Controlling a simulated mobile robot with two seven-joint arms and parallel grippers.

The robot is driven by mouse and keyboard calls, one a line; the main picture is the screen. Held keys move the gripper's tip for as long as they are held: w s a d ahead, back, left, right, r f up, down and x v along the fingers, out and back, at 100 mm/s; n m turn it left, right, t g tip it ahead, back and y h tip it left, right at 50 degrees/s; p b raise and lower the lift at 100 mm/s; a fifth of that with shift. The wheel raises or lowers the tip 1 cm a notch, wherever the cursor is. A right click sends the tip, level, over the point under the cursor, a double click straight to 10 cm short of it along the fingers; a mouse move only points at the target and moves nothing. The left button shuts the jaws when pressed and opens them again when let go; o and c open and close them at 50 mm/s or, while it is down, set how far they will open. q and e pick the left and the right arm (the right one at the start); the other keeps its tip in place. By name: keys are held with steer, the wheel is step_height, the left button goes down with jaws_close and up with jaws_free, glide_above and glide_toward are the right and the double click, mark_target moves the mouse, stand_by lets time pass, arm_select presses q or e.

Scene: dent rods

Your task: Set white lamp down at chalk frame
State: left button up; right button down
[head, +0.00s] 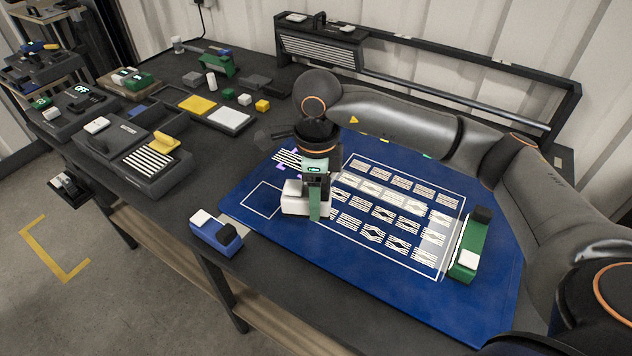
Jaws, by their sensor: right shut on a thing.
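The white lamp (293,206) is a small pale block over the left part of the blue mat. My right gripper (314,208) points down and is shut on it, hiding part of its right side. The chalk frame (247,204) is a thin white outline on the mat, left of the lamp. The lamp overlaps the frame's right side in the picture. I cannot tell whether the lamp touches the mat or hangs just above it. My left gripper is not in view.
The blue mat (381,284) carries rows of striped cards (372,233). A green lamp (468,249) stands at their right end. A blue block with white and black parts (216,234) sits at the mat's left front corner. Trays and devices fill the bench's left side.

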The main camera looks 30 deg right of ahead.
steer(key=m, duration=0.3)
steer(key=w+m, duration=0.1)
steer(key=shift+d+r+p, duration=0.2)
steer(key=shift+r+p, duration=0.1)
steer(key=shift+r, duration=0.05)
steer(key=shift+m, duration=0.6)
steer(key=b, duration=0.7)
glide_toward(316, 237)
steer(key=shift+f, duration=2.65)
steer(key=shift+f+b, duration=0.45)
steer(key=shift+c, duration=0.6)
jaws_free()
